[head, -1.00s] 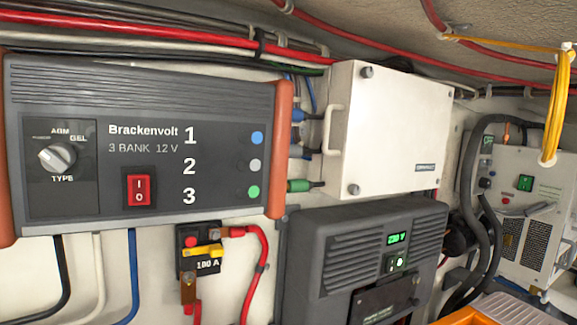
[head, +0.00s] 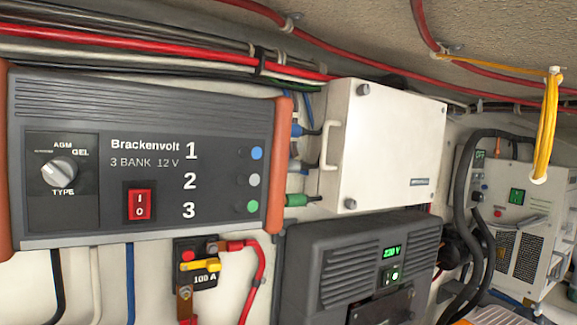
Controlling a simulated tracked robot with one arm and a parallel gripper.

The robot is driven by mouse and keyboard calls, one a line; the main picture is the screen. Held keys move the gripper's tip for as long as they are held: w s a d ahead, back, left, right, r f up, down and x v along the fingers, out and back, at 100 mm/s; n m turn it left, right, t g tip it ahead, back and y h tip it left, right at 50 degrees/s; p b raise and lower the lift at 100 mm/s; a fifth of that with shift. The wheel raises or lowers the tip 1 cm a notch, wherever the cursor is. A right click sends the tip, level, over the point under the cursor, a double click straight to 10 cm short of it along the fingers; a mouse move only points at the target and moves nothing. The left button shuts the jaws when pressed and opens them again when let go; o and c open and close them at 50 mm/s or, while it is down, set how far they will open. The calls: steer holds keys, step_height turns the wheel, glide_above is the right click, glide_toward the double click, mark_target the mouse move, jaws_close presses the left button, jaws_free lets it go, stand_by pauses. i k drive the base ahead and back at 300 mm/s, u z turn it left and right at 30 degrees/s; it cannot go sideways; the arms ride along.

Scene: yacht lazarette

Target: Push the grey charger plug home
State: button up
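The Brackenvolt charger (head: 150,105), a dark grey box with orange-red end caps, is on the wall at left. Its face has rows 1, 2 and 3 with blue, grey (head: 254,180) and green dots. In the narrow gap at its right end, the grey plug (head: 296,165) shows as a small dark grey piece level with the middle row. The blue plug (head: 298,130) is above it and the green plug (head: 296,199) below. The end cap (head: 280,165) hides the plugs' sockets, so I cannot tell how deep the grey plug sits. My gripper is not in view.
A white box (head: 385,150) with a handle (head: 328,145) stands close right of the plugs. A dark unit (head: 350,260) with a green display is below. A red-and-yellow 100 A switch (head: 197,265) hangs under the charger. Red cables (head: 180,55) run above.

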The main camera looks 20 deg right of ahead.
mark_target(295, 166)
steer(key=u, duration=1)
steer(key=k, duration=1.7)
steer(key=z, duration=0.7)
steer(key=i, duration=1.7)
